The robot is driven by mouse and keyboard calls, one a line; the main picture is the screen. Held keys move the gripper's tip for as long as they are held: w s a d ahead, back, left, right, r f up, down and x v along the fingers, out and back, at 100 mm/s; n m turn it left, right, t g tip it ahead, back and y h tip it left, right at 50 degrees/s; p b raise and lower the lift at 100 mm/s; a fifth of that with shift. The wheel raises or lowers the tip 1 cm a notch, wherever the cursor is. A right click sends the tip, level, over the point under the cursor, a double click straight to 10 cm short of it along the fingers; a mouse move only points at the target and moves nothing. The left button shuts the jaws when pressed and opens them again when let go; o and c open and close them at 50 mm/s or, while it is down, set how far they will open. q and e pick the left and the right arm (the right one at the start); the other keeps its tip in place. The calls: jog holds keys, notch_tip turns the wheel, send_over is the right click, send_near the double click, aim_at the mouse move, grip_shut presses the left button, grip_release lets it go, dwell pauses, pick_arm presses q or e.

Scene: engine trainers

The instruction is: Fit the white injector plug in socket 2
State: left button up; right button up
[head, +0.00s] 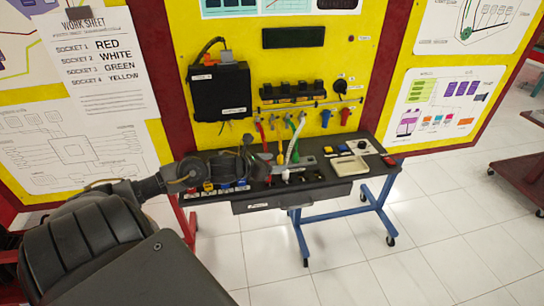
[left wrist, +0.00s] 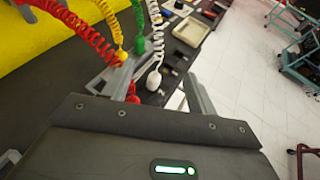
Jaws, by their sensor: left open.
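The white injector plug (left wrist: 153,79) hangs on a white coiled cord; in the left wrist view it appears between the fingers, and I cannot tell whether it touches either one. In the head view the white cord (head: 293,142) comes down to the bench beside my left gripper (head: 284,167). My left gripper also shows in the left wrist view (left wrist: 160,72), its fingers wide apart. The work sheet (head: 95,62) lists white for socket 2. I cannot make out which socket on the bench is number 2. My right gripper is out of view.
Red (left wrist: 132,98), yellow (left wrist: 120,56) and green (left wrist: 140,44) plugs hang on coiled cords close by. The black bench (head: 330,184) carries a beige tray (head: 350,166) at right and coloured parts along its front left. A yellow board (head: 210,130) stands behind.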

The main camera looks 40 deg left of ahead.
pick_arm(q)
jog(key=b+v, duration=0.1)
jog(key=v, duration=0.9)
jog(key=shift+s, duration=0.4)
dwell(0.5)
